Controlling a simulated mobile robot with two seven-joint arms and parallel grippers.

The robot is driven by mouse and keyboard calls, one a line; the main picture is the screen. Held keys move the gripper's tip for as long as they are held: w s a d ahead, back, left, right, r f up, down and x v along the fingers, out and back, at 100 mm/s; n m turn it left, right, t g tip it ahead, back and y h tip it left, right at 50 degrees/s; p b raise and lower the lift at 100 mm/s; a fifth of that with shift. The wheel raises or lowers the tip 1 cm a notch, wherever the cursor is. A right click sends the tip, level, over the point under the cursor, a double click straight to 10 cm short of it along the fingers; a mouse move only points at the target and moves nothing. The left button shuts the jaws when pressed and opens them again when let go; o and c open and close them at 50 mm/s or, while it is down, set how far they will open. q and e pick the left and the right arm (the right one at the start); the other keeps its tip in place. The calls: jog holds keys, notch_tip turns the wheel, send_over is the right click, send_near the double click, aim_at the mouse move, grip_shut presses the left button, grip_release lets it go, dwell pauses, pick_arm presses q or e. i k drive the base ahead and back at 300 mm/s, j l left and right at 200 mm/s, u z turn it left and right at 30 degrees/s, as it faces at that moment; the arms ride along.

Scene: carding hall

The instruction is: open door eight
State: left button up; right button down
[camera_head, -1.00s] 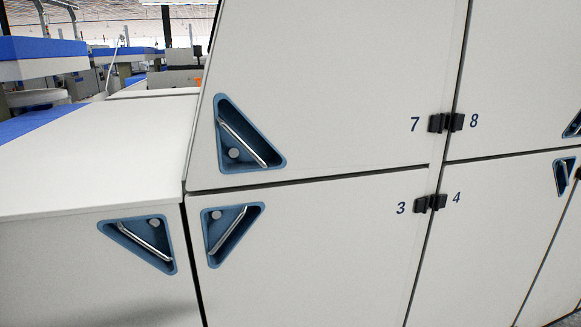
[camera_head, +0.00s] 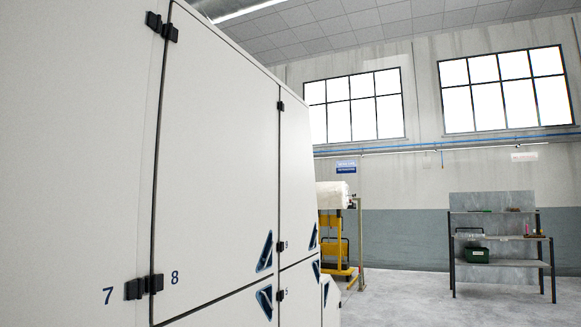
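Door eight (camera_head: 215,160) is a tall off-white panel with a dark "8" printed near its lower left corner. It looks shut, flush with the panels around it. Black hinges (camera_head: 154,284) sit at its left edge, low and at the top. Its blue triangular recessed handle (camera_head: 265,251) is at its lower right corner. Door seven (camera_head: 75,160) lies to its left, with a "7" beside the hinge. Neither of my grippers is in view.
More panels with triangular handles continue to the right of door eight (camera_head: 294,180). Beyond the cabinet stand a yellow frame with a white roll (camera_head: 332,195) and a grey shelf unit (camera_head: 494,238) holding a green box (camera_head: 477,255). The floor (camera_head: 400,300) between is clear.

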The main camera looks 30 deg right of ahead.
aim_at(213, 218)
jog(key=z, duration=0.7)
jog(key=i+l+u, duration=0.25)
jog(key=i+l, duration=0.6)
